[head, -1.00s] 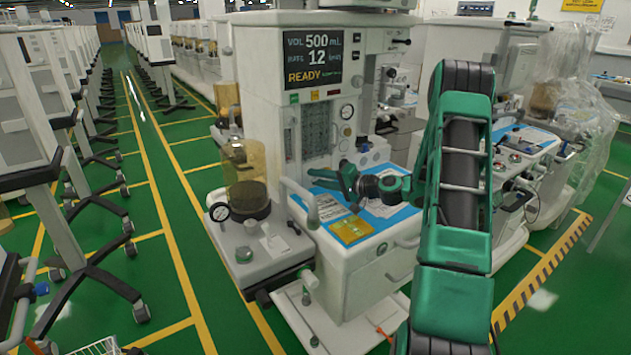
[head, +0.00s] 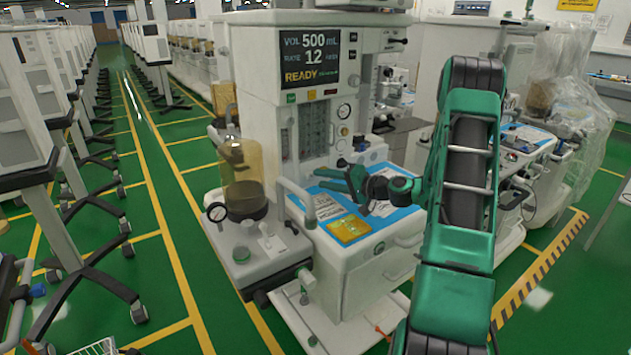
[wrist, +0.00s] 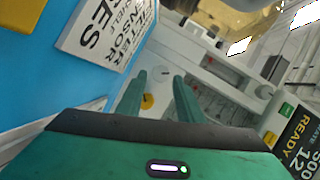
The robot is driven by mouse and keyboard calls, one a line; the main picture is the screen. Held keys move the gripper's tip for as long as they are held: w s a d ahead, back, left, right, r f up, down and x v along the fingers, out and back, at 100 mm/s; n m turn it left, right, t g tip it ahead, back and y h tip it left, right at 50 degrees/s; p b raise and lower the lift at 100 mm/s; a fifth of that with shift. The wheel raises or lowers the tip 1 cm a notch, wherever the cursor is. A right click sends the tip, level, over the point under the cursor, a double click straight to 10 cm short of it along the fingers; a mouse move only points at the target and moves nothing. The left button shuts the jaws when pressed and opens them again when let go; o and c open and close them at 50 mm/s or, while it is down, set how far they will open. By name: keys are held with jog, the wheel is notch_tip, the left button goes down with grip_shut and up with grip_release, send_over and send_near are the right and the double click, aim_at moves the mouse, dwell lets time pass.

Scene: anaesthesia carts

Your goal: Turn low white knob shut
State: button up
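My gripper (head: 336,176) is above the blue worktop, pointing at the panel. In the wrist view its two green fingers (wrist: 160,77) are apart, with nothing held between them. A yellow round part (wrist: 147,101) shows between the fingers, and a round whitish part (wrist: 263,92) is right of them. Neither appears touched.
The blue worktop (head: 377,222) bears a yellow packet (head: 349,229) and a printed card (wrist: 103,30) close to my gripper.

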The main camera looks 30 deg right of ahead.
aim_at(310, 175)
jog(key=v, duration=0.7)
jog(key=shift+o, duration=0.2)
jog(key=shift+w+a+r+n+h, duration=0.15)
jog(key=shift+a+r+n+h, duration=0.15)
jog(key=shift+n, duration=0.3)
jog(key=n, duration=0.1)
jog(key=a+r+n+h, duration=0.1)
jog(key=shift+w+n+g, duration=0.1)
jog(key=shift+n+g, duration=0.2)
jog(key=shift+n, duration=0.1)
jog(key=n+h, duration=0.1)
jog(key=n, duration=0.1)
jog(key=a+r+n+h, duration=0.1)
jog(key=n, duration=0.1)
jog(key=shift+s+a+g, duration=0.1)
jog(key=shift+s+g, duration=0.1)
jog(key=shift+g, duration=0.2)
jog(key=x, duration=1)
jog(key=shift+w+f, duration=0.1)
jog(key=shift+w, duration=0.2)
jog(key=c, duration=0.8)
